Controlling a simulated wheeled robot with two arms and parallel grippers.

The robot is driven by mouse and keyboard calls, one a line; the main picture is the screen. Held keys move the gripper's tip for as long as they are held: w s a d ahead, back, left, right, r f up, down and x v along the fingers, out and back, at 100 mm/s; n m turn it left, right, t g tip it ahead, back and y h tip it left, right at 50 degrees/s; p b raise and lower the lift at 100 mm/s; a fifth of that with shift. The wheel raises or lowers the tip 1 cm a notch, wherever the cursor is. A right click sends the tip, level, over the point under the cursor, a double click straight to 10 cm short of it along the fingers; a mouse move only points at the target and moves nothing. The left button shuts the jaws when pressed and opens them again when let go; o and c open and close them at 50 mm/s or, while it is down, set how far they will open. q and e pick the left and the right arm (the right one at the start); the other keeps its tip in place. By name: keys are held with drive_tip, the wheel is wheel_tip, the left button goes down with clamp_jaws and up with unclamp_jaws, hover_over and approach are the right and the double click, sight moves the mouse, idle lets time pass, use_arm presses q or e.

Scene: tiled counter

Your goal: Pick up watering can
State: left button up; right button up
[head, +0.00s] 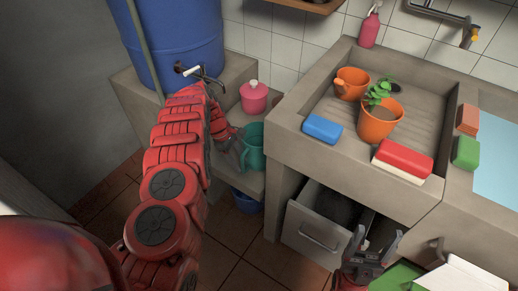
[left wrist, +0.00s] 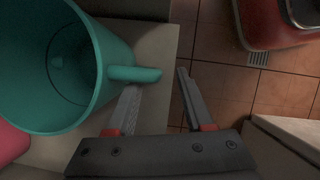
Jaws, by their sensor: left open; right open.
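A teal can (head: 252,148) with a side handle stands on the low concrete ledge; I take it for the watering can. In the left wrist view its wide open mouth (left wrist: 98,75) faces the camera and its handle (left wrist: 135,74) reaches between my fingertips. My left gripper (left wrist: 158,84) is open at the handle, with one finger on each side; I cannot tell whether either touches it. In the head view my left arm partly hides this gripper (head: 236,138). My right gripper (head: 376,238) is open and empty near the pulled-out drawer.
A pink lidded pot (head: 254,98) stands behind the can, and a blue barrel (head: 175,45) with a tap is behind my left arm. A blue bucket (head: 247,201) is below the ledge. The grey drawer (head: 315,238) is open. The sink (head: 420,112) holds orange pots.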

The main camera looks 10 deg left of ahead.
use_arm(q)
drive_tip(key=b+x, duration=0.1)
drive_tip(key=x, duration=0.4)
drive_tip(key=shift+w+d, duration=0.15)
drive_tip(key=shift+r, duration=0.15)
clamp_jaws()
idle(1.0)
